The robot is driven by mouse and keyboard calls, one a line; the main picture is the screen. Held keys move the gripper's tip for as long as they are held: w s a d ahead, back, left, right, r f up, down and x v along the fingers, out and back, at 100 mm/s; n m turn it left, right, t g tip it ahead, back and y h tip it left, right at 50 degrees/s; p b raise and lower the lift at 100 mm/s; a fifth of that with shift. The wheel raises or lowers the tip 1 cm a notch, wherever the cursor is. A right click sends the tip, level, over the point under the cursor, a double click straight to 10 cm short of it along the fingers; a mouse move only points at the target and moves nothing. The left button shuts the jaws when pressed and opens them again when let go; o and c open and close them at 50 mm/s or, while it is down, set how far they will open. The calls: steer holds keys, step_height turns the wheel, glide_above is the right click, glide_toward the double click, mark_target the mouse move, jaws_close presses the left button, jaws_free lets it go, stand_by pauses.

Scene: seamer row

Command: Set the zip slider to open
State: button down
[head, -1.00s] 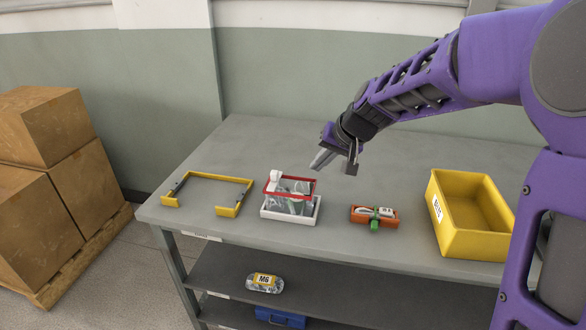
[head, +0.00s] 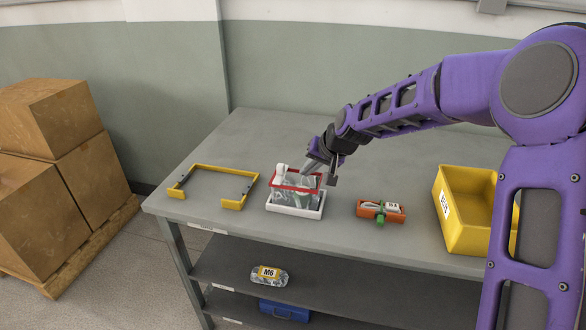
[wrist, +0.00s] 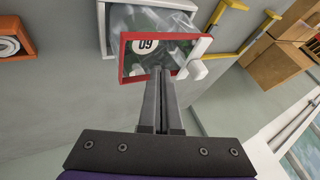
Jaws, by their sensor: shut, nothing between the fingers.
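A clear zip bag (head: 292,192) with a red zip rim (head: 297,180) stands in a white tray (head: 296,213) on the grey table. The white zip slider (head: 281,169) sits at the left end of the red rim. In the wrist view the slider (wrist: 192,70) is at the right end of the rim (wrist: 123,57), and a card marked 09 or 60 (wrist: 147,44) shows inside the bag. My gripper (head: 305,176) is shut and empty, its tips at the back edge of the rim, right of the slider. I cannot tell whether they touch the rim.
A yellow U-shaped frame (head: 209,169) lies left of the tray. An orange holder (head: 369,210) with a green clip and a yellow bin (head: 467,239) stand to the right. A shelf below holds a bag labelled M6 (head: 268,276) and a blue box (head: 284,310). Cartons (head: 57,115) are stacked at left.

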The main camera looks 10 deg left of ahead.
mark_target(284, 169)
steer(key=a, duration=0.2)
steer(key=shift+a+r, duration=0.1)
steer(key=shift+a, duration=0.85)
steer(key=shift+a, duration=0.65)
steer(key=shift+d, duration=0.15)
